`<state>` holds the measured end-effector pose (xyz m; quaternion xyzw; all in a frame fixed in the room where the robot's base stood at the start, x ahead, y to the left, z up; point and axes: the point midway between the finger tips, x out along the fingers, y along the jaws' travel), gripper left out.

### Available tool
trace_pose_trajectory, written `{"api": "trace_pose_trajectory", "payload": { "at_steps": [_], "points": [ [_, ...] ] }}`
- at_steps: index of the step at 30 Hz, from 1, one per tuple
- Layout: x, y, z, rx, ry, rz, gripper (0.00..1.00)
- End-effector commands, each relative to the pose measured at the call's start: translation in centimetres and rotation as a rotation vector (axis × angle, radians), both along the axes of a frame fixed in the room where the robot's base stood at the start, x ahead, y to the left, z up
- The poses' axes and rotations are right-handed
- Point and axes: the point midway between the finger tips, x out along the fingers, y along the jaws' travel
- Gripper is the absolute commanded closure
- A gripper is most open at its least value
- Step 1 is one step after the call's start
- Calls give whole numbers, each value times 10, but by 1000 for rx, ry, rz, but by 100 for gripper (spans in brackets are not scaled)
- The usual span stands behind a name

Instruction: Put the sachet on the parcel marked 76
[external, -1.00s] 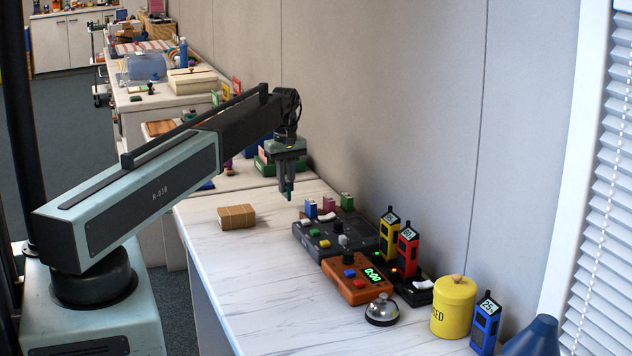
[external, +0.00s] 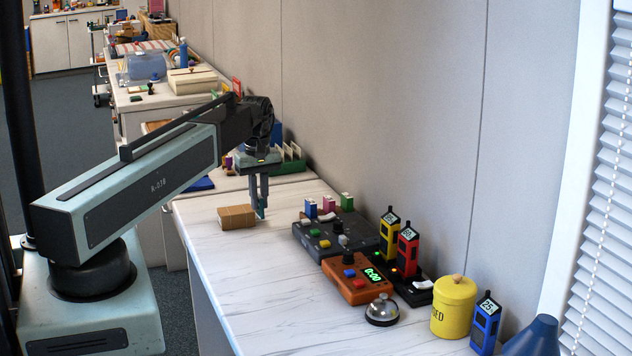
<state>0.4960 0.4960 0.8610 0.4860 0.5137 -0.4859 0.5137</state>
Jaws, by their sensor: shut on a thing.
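A brown parcel (external: 236,217) lies on the white marbled counter near its far left edge. Its marking cannot be read from here. My gripper (external: 259,202) points straight down just right of the parcel. Its fingers are shut on a small teal thing, which seems to be the sachet (external: 261,210). The sachet hangs upright between the fingertips, low over the counter and close to the parcel's right end. I cannot tell whether it touches the counter or the parcel.
A dark grey control box (external: 335,234) and an orange box with a green display (external: 357,276) stand to the right. The counter's front left is clear.

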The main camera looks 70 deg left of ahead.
Motion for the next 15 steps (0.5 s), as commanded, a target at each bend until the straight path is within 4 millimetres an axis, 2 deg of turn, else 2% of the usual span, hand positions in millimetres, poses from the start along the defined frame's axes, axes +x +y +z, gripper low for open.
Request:
{"api": "trace_pose_trajectory", "payload": {
  "at_steps": [5, 9, 12, 15],
  "points": [
    [-37, -31, 6, 0, 0, -91, 100],
    [-87, -51, 24, 0, 0, -119, 100],
    [-119, -61, 36, 0, 0, -107, 100],
    [-140, -61, 46, 0, 0, -77, 100]
  ]
}}
